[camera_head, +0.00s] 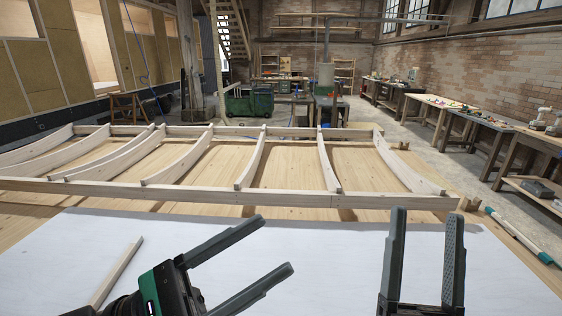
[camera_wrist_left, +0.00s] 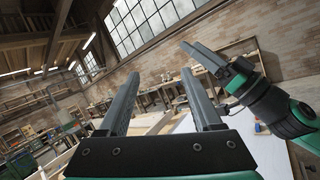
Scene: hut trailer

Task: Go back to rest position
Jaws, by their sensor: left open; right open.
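My left gripper (camera_head: 277,245) is in the lower middle of the head view, above the white sheet. Its two fingers are apart, nothing is between them, and they point up and to the right. Its fingers also show in the left wrist view (camera_wrist_left: 158,105), spread and empty. My right gripper (camera_head: 426,255) is at the lower right of the head view. Its fingers point up, away from the camera, and stand apart with nothing between them. It also appears in the left wrist view (camera_wrist_left: 208,60) at the upper right.
A white sheet (camera_head: 340,245) covers the near table. A wooden strip (camera_head: 118,270) lies on it at left. Behind is a wooden frame with curved ribs (camera_head: 253,160). A white and green tube (camera_head: 515,232) lies at right. Workbenches (camera_head: 480,118) line the brick wall.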

